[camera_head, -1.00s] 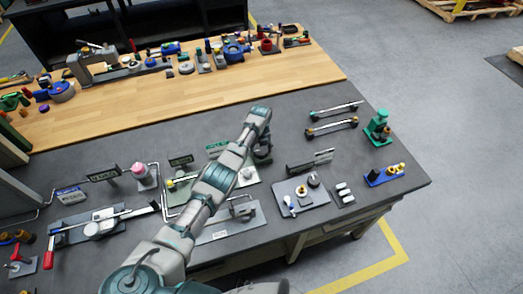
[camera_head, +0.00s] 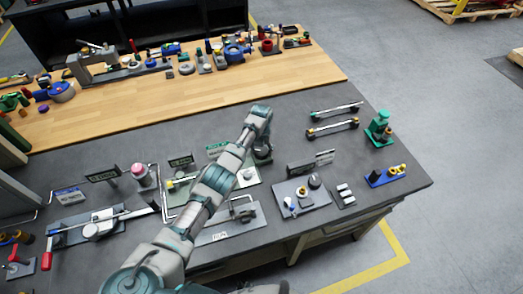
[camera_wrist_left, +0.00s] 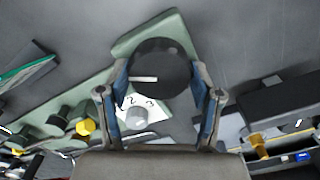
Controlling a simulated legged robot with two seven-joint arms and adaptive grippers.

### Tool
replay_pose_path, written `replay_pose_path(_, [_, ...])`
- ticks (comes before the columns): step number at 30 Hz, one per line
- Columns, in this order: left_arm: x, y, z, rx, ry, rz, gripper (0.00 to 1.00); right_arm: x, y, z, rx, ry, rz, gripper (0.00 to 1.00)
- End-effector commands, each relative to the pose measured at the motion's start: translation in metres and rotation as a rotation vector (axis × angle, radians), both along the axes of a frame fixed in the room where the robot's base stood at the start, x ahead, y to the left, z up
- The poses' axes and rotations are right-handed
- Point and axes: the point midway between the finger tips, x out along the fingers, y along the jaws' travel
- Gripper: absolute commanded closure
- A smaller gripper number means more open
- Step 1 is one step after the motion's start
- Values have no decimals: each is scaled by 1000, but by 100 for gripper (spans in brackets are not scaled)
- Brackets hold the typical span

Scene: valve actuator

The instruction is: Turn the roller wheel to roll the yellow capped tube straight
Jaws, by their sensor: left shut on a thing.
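The roller wheel, a dark round knob with a white line (camera_wrist_left: 160,68), sits on a pale green plate in the left wrist view. It also shows as a dark round shape in the head view (camera_head: 263,154). My left gripper (camera_wrist_left: 158,88) is shut on it, one blue-padded finger on each side. In the head view my left gripper (camera_head: 258,143) reaches down over the wheel from the left. A yellow cap (camera_wrist_left: 85,127) shows beside green roller parts at lower left in the wrist view; most of the tube is hard to make out. My right gripper is not in view.
A white dial plate with numbers (camera_wrist_left: 142,112) lies below the wheel. A dark block (camera_wrist_left: 290,98) stands to the right in the wrist view. Grey trays with small parts (camera_head: 302,198) stand right of my arm. Bare grey tabletop lies behind the wheel.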

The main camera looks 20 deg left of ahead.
Motion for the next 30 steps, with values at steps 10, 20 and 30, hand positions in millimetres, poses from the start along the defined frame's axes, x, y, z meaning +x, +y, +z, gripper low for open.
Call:
replay_pose_path(10, [5, 0, 6, -1, -18, 0, 15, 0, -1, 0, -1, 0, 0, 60])
replay_pose_path(20, [2, 0, 3, 0, -8, 1, 10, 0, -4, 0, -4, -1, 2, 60])
replay_pose_path(30, [3, 0, 53, -1, -10, 0, 10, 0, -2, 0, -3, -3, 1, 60])
